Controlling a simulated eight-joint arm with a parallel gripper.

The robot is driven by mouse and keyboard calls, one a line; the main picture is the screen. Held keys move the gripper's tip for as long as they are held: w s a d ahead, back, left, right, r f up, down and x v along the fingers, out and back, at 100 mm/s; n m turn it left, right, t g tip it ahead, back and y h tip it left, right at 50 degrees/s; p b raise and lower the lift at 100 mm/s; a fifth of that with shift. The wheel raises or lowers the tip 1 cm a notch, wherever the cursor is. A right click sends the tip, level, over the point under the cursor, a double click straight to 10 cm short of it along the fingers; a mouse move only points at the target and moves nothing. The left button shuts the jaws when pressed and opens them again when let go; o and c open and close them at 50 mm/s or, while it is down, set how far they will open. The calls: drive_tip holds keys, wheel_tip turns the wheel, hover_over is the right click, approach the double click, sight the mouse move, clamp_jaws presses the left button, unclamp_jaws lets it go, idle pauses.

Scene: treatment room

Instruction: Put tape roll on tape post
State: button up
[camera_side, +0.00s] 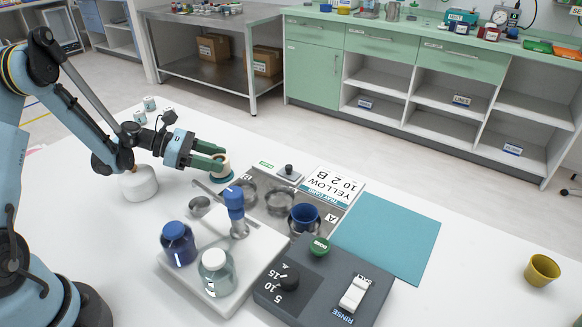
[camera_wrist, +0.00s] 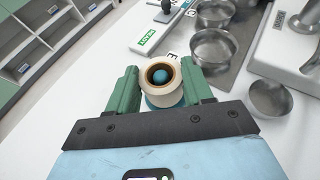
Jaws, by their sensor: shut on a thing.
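The tape roll (camera_side: 225,165) is a small cream ring with a brown inner rim. My gripper (camera_side: 214,156) is shut on it, with one green finger on each side. In the wrist view the roll (camera_wrist: 148,90) sits between the fingertips, its hole facing the camera. The round teal tip of the tape post (camera_wrist: 160,76) shows inside the hole. The post's teal base (camera_side: 222,180) shows just under the roll in the side view. The roll is over or around the post's top; I cannot tell how far down it sits. The post's shaft is hidden.
A metal tray (camera_side: 262,218) with steel bowls is to the right. A white stand (camera_side: 205,293) with bottles and a grey control box (camera_side: 300,285) are nearer. Small pots (camera_side: 139,117) stand behind my wrist. A teal mat (camera_side: 395,235) lies clear at right.

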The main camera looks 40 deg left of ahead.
drive_tip(key=shift+f, duration=0.4)
drive_tip(key=o, duration=0.7)
drive_tip(key=shift+o, duration=0.2)
drive_tip(key=shift+v, duration=5.5)
drive_tip(key=shift+d+r, duration=0.1)
